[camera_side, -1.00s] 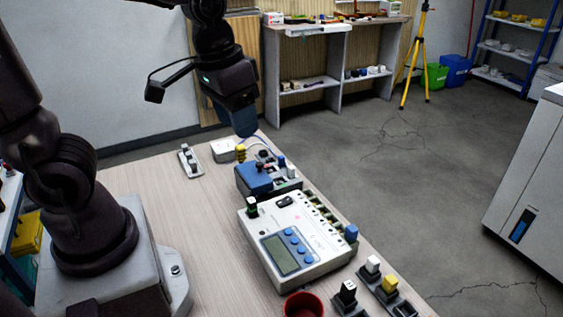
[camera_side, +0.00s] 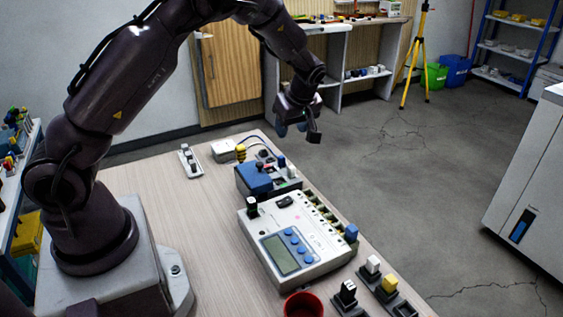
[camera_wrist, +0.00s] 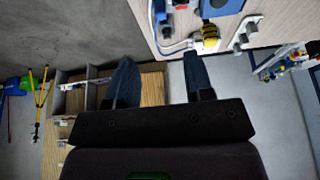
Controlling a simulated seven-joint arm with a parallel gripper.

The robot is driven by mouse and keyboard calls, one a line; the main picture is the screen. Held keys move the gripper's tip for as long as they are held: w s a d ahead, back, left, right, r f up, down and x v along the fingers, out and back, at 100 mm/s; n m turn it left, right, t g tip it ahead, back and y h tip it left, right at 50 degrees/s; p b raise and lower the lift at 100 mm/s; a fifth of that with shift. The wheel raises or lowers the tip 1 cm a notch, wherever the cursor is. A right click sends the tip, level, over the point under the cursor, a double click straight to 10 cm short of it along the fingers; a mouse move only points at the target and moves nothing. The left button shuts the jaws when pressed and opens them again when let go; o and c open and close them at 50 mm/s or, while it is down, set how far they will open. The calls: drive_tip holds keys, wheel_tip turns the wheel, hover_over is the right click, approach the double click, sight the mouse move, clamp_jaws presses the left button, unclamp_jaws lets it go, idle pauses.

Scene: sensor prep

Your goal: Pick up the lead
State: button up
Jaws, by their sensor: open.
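A thin pale lead (camera_side: 254,137) lies at the far end of the table, beside a white box (camera_side: 226,150) and a yellow plug-like piece (camera_side: 240,153). In the wrist view the lead (camera_wrist: 174,47) shows near the table edge at the top, left of the yellow piece (camera_wrist: 208,40). Its ends are hard to make out. My gripper (camera_side: 291,128) is open and empty, above and to the right of the table's far end in the side view.
A blue block (camera_side: 254,178) and a large white meter (camera_side: 295,240) stand on the table (camera_side: 190,220). A red cup (camera_side: 303,304) is at the front. Small plugs in holders line the right edge. A shelf unit (camera_side: 343,60) stands behind.

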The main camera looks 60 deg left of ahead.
sight(282, 156)
drive_tip(key=x, duration=1.3)
drive_tip(key=shift+d+r, duration=0.1)
clamp_jaws()
